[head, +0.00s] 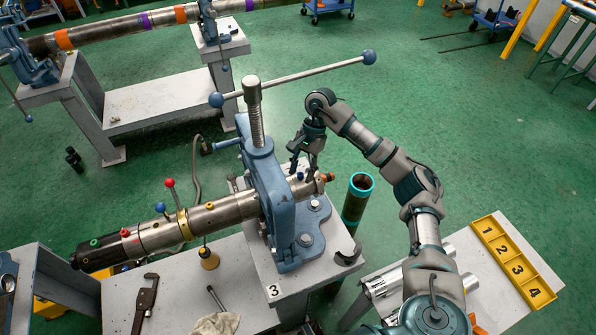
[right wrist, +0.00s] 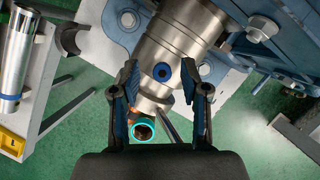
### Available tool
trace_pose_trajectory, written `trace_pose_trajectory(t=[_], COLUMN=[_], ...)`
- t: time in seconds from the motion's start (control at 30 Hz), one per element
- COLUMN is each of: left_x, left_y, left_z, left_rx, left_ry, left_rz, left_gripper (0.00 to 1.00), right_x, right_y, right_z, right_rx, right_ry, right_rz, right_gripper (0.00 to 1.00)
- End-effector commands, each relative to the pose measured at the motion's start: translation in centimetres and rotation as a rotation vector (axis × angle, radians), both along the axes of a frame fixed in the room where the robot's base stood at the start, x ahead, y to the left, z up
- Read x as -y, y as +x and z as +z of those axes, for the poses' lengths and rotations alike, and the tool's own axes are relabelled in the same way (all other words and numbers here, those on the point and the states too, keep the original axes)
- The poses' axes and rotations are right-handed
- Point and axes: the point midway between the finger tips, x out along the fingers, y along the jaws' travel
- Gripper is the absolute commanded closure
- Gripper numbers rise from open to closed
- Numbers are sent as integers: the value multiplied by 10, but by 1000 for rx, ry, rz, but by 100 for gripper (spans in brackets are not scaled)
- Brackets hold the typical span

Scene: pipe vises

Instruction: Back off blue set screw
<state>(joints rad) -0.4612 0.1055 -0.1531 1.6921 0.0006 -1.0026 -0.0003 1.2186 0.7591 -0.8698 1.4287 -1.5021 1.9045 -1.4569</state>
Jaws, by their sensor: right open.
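The blue set screw (right wrist: 162,72) shows in the right wrist view as a round blue head with a dark centre. It sits on the silver pipe fitting (right wrist: 172,45), which is clamped in the blue pipe vise (head: 275,195) at station 3. My right gripper (head: 304,168) hangs over the fitting's far end in the head view. In the right wrist view my right gripper (right wrist: 160,68) is open, its fingertips on either side of the screw and apart from it. In the head view the gripper partly covers the screw area. My left gripper is in neither view.
A teal-rimmed tube (head: 358,203) stands upright to the right of the vise. The long vise handle (head: 300,78) crosses above and behind my right gripper. A yellow numbered tray (head: 512,262) lies on the right table. A wrench (head: 145,300) lies on the front bench.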

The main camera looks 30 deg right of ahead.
Motion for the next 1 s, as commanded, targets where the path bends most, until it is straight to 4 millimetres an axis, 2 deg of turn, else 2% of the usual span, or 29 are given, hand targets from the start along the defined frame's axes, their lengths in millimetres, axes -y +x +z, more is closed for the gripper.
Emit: trace_pose_trajectory(t=[0.17, 0.5, 0.63, 0.87, 1.0], left_x=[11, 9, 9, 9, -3], left_y=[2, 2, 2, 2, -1], left_z=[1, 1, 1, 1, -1], left_rx=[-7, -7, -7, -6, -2], left_ry=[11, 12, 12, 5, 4], left_rz=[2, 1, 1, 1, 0], left_gripper=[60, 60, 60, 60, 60], right_x=[3, 20, 22, 23, 23], right_y=[2, 11, 12, 12, 12], right_z=[10, 63, 71, 71, 71], right_rx=[4, 4, 2, 1, 1], right_ry=[1, -2, -2, -2, -2], right_rz=[-3, -2, 0, 0, 0], right_gripper=[55, 55, 55, 55, 55])
